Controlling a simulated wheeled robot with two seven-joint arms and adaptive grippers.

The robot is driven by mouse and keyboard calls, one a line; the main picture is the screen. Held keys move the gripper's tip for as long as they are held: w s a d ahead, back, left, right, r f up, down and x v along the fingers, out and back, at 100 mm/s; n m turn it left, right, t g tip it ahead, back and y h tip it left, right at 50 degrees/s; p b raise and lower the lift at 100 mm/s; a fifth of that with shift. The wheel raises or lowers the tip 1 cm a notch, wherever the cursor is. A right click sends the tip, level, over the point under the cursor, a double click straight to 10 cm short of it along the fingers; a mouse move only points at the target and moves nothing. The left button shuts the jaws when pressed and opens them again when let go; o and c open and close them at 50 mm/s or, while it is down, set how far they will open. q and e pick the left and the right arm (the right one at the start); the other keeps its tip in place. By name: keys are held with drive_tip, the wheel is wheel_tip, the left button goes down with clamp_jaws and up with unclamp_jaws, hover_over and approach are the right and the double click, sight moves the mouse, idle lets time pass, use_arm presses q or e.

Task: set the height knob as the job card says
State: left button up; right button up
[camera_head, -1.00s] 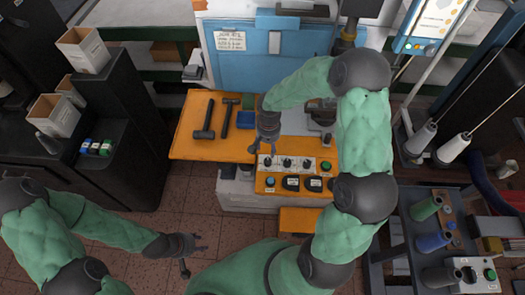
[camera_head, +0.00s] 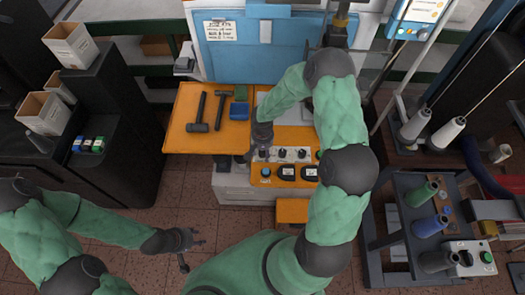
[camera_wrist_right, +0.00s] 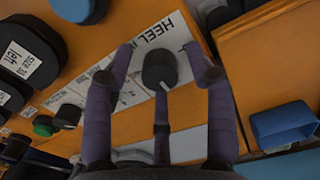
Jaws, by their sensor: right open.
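The job card (camera_head: 221,31) is a white sheet on the blue machine front; its print is too small to read. In the right wrist view, a black round knob (camera_wrist_right: 159,70) with a pale pointer mark sits on a white strip lettered "HEEL H", the rest covered. My right gripper (camera_wrist_right: 160,58) is open, its fingers spread around this knob; I cannot tell whether they touch it. In the head view, my right gripper (camera_head: 260,143) is over the left end of the knob row. My left gripper (camera_head: 192,246) is empty and open above the floor.
Two hammers (camera_head: 210,112) and a blue bin (camera_head: 239,111) lie on the orange table (camera_head: 184,140) to the left. A spool cart (camera_head: 395,252) stands right.

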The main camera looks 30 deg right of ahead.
clamp_jaws()
drive_tip(key=n+b, duration=0.1)
drive_tip(key=n, duration=0.2)
drive_tip(key=shift+n, duration=0.4)
drive_tip(key=n, duration=0.9)
drive_tip(key=n+p, duration=0.1)
drive_tip(key=n, duration=0.4)
idle(0.5)
